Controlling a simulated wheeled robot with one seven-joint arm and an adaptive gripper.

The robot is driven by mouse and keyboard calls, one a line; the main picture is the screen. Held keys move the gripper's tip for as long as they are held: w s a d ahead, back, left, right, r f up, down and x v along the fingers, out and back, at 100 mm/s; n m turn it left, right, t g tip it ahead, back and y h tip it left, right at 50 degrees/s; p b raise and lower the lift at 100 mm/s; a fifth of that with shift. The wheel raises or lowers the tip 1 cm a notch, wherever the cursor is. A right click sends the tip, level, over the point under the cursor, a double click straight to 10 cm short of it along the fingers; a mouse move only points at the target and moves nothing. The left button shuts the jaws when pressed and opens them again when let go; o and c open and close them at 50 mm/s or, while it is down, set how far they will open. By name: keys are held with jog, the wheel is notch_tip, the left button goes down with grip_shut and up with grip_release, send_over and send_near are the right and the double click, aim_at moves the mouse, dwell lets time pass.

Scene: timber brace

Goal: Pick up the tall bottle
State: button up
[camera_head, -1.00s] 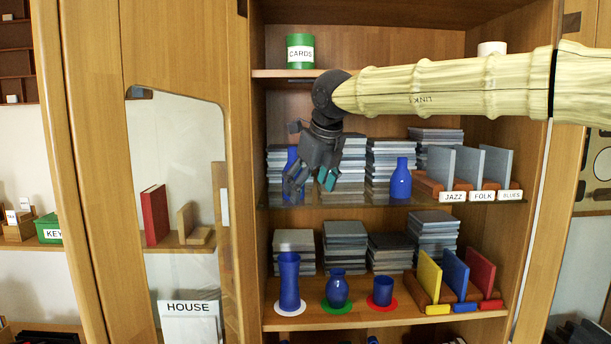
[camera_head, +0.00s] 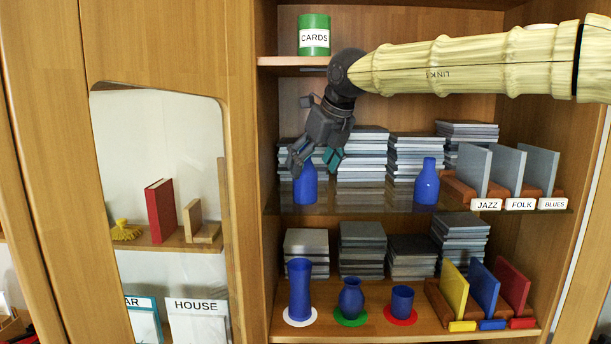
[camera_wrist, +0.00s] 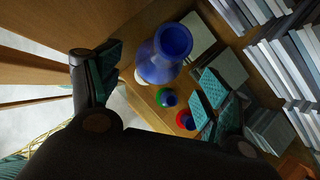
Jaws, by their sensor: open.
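A blue bottle (camera_head: 306,188) with a narrow neck stands upright at the left of the glass middle shelf. My gripper (camera_head: 314,163) is open in front of and above it, hiding its top. In the wrist view, this bottle (camera_wrist: 158,65) stands between and beyond the open fingers of my gripper (camera_wrist: 155,82). A second blue bottle (camera_head: 426,186) stands farther right on that shelf. On the lower shelf, a tall blue vessel (camera_head: 299,290) stands on a white disc. I cannot tell from the pictures which one is the tall bottle.
Stacks of grey cases (camera_head: 362,165) stand close behind the bottles. Labelled dividers (camera_head: 507,172) stand at the right. Below are a round blue vase (camera_head: 351,296) and a blue cup (camera_head: 402,301). The cabinet's left upright (camera_head: 267,130) is close to my gripper.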

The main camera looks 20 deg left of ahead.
aim_at(305, 178)
jog(key=shift+w+f, duration=0.1)
jog(key=shift+f, duration=0.05)
jog(key=shift+a+f+p, duration=0.35)
jog(key=shift+a+p, duration=0.1)
jog(key=shift+p, duration=0.25)
jog(key=shift+p+x, duration=0.9)
jog(key=shift+x, duration=1.15)
jog(key=shift+d, duration=0.1)
jog(key=shift+c, duration=0.4)
jog(key=c, duration=1)
jog(key=shift+c, duration=0.7)
jog(key=shift+w+r, duration=0.1)
